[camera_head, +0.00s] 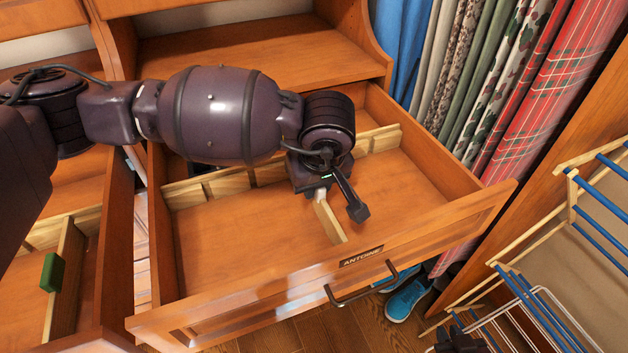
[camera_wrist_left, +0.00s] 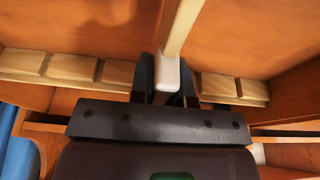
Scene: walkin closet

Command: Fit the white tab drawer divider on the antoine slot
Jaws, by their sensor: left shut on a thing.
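The white tab drawer divider is a pale wooden strip (camera_head: 332,222) with a white tab (camera_wrist_left: 167,76) at one end. My left gripper (camera_head: 334,197) is shut on the tab end, inside the open drawer labelled ANTOINE (camera_head: 362,256). The divider's wooden end points toward the drawer front. A notched wooden rail (camera_head: 230,181) runs along the drawer's back. In the left wrist view the tab is between both fingers, by the notched rail (camera_wrist_left: 60,66); whether it is seated in a slot I cannot tell. A dark part at the bottom right, seemingly my right gripper (camera_head: 460,341), is mostly cut off.
An open drawer on the left holds a divider with a green tab (camera_head: 52,272). Hanging clothes (camera_head: 500,90) are at the upper right. A drying rack with blue rods (camera_head: 600,215) stands at the right, and blue shoes (camera_head: 408,299) lie on the floor. The drawer floor is otherwise mostly clear.

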